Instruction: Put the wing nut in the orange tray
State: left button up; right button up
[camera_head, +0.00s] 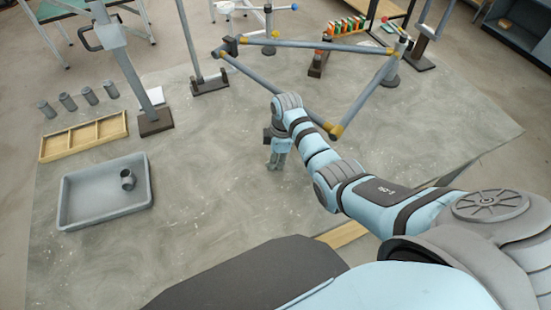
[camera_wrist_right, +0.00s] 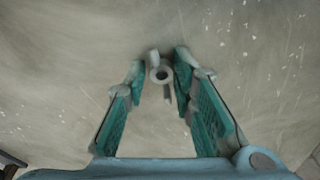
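A small grey wing nut (camera_wrist_right: 161,74) with a round hole and two short wings shows in the right wrist view. It lies between and just beyond the fingertips of my right gripper (camera_wrist_right: 158,66). The teal-padded fingers are apart, with a gap between the left finger and the nut; the right finger is very close to it. In the head view my right gripper (camera_head: 277,160) points down over the grey table, and the nut cannot be made out there. No tray looks orange: a grey tray (camera_head: 78,221) stands at the left. My left gripper is not in view.
A dark grey ring-like part (camera_head: 127,180) sits in the grey tray. A tan divided wooden box (camera_head: 60,157) and several grey cylinders (camera_head: 68,102) are behind it. Upright posts (camera_head: 152,113) and a jointed bar frame (camera_head: 308,45) stand farther back. Table is clear between gripper and tray.

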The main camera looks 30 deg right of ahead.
jog(key=shift+o, duration=0.5)
jog(key=shift+s, duration=0.1)
jog(key=shift+r, duration=0.15)
notch_tip(320, 180, up, 11)
jog(key=d+p, duration=0.1)
jog(key=p, duration=0.1)
jog(key=shift+s, duration=0.2)
jog(key=shift+o, duration=0.3)
notch_tip(320, 180, up, 3)
jog(key=shift+w+d+n+h+p, duration=0.15)
jog(key=shift+n+h+p, duration=0.15)
jog(key=shift+n+p, duration=0.6)
jog(key=shift+n+g+h, duration=0.3)
jog(key=shift+n, duration=0.5)
notch_tip(320, 180, down, 14)
jog(key=b, duration=0.3)
jog(key=shift+w+b, duration=0.1)
jog(key=shift+b, duration=0.3)
jog(key=shift+c, duration=0.6)
grip_shut()
